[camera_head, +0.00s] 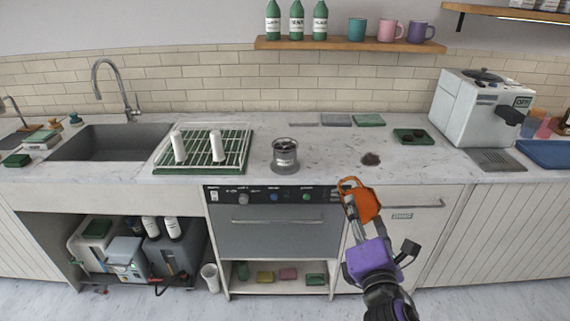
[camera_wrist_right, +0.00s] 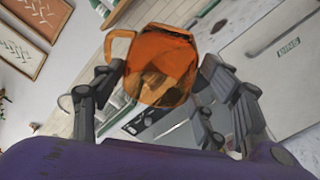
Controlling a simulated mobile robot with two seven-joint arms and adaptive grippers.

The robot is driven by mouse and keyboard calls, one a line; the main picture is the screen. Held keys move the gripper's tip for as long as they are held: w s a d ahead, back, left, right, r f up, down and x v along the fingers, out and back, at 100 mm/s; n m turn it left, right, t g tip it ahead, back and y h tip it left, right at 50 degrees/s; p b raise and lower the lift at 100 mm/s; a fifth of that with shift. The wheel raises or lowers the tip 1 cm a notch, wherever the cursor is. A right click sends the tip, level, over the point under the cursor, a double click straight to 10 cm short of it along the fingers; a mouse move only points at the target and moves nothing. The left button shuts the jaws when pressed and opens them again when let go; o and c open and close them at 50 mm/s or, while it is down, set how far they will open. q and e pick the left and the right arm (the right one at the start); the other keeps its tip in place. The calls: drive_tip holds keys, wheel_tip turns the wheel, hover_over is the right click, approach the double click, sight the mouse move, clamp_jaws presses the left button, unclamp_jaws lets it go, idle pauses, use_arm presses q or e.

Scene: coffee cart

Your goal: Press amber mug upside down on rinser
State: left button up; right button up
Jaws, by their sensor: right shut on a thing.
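The amber mug (camera_head: 365,204) is a see-through orange mug with a handle. My right gripper (camera_head: 352,203) is shut on it and holds it in the air in front of the counter's front edge, right of the oven controls. In the right wrist view the mug (camera_wrist_right: 156,65) sits between the fingers of my right gripper (camera_wrist_right: 160,88), tilted, with its handle to the left. I cannot tell for sure which way its mouth faces. A round grey unit with a dark top (camera_head: 285,156), which looks like the rinser, stands on the counter, left of the mug and apart from it. My left gripper is not in view.
A green-framed rack (camera_head: 241,163) with two white cylinders stands left of the round unit, beside the sink (camera_head: 100,143). A dark stain (camera_head: 371,159) and a green tray (camera_head: 413,137) are to the right. A white machine (camera_head: 468,108) stands far right. Counter between unit and stain is clear.

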drive_tip(key=shift+m, duration=0.4)
drive_tip(key=m, duration=0.6)
drive_tip(key=m, duration=0.6)
drive_tip(key=m, duration=0.2)
drive_tip(key=shift+m, duration=0.4)
drive_tip(key=m, duration=0.3)
